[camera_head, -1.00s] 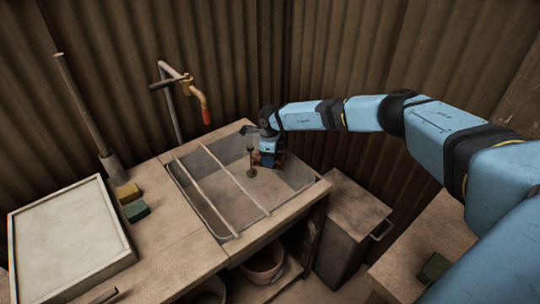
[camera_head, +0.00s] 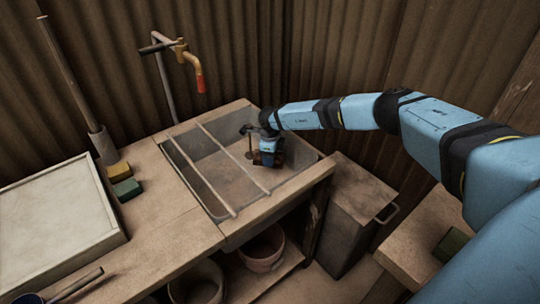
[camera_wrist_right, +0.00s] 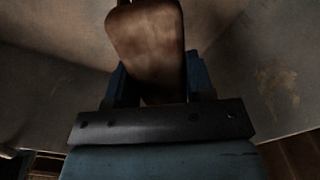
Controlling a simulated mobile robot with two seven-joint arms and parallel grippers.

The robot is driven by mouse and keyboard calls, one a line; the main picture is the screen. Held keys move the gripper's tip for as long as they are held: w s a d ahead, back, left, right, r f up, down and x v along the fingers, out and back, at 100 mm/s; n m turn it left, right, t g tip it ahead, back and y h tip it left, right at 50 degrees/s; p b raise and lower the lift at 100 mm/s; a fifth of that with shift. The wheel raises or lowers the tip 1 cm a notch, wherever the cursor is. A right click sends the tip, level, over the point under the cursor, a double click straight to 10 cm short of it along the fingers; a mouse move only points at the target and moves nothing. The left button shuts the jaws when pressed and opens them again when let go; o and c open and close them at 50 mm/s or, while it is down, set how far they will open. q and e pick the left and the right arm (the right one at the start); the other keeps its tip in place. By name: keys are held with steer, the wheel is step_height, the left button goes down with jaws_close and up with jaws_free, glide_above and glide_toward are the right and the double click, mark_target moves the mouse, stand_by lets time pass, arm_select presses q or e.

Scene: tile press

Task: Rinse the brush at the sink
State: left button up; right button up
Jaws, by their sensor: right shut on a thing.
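My right gripper (camera_head: 266,153) is down inside the grey sink basin (camera_head: 196,183), near its back right part. It is shut on a brown wooden piece (camera_wrist_right: 148,40), which seems to be the brush; in the head view it is a dark brown patch (camera_head: 278,158) beside the jaws. Its bristles are hidden. The tap (camera_head: 192,62), with a red tip, hangs behind the sink to the left of the gripper. No water shows. My left gripper is not in view.
Two bars (camera_head: 233,158) cross the basin. A thin dark upright post (camera_head: 249,145) stands in it near the gripper. Yellow and green blocks (camera_head: 126,189) and a pale framed tray (camera_head: 55,215) lie left. A box (camera_head: 352,215) stands to the right; pots are below.

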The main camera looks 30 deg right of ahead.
step_height(320, 180, down, 5)
steer(key=b, duration=0.3)
steer(key=shift+r, duration=0.1)
step_height(320, 180, down, 2)
steer(key=b, duration=0.2)
steer(key=shift+f+b, duration=0.25)
steer(key=shift+b, duration=0.05)
steer(key=shift+f+b, duration=0.85)
steer(key=shift+f, duration=0.25)
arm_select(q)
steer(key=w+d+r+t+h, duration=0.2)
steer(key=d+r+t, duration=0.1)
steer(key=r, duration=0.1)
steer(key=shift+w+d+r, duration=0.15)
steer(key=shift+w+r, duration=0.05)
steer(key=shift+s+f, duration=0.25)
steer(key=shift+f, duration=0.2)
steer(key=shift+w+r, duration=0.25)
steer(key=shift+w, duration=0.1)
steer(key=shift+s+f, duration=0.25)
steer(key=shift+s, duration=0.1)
